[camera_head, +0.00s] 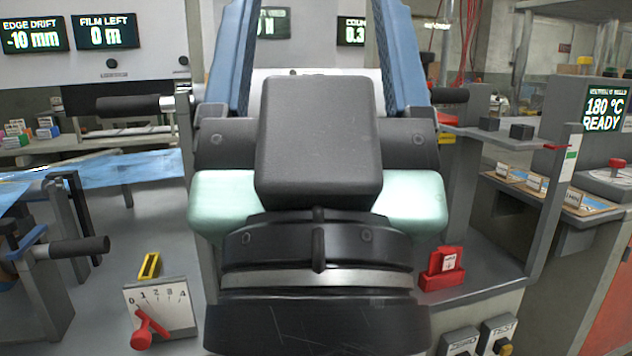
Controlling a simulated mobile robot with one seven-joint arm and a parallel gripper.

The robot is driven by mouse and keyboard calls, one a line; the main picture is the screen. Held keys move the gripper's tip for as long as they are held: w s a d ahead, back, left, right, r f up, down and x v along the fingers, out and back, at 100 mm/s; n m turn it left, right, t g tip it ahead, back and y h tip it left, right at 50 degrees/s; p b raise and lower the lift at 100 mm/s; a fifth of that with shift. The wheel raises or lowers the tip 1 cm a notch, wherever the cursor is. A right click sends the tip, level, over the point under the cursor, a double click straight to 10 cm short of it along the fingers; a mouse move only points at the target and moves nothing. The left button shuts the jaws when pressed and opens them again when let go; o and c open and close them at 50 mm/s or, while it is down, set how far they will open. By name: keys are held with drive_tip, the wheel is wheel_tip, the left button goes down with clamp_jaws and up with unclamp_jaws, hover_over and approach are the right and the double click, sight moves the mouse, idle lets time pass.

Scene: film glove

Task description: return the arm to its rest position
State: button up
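My gripper (311,22) fills the middle of the head view, seen from behind and close up. Its two blue fingers stand wide apart and reach up past the top edge, so their tips are cut off. No held thing shows between the visible parts of the fingers. The dark palm block, pale green side pieces and black wrist ring are mine. They hide the middle of the machine behind. The rest of my arm is not in view.
Black rollers (128,106) and blue film (130,168) lie left. A numbered dial plate with a red lever (150,328) stands lower left. A red block (441,268) sits on the right shelf. A grey post (553,198) and a sealing station reading READY (604,108) stand right.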

wheel_tip(320, 180, up, 35)
drive_tip(key=p, duration=3.3)
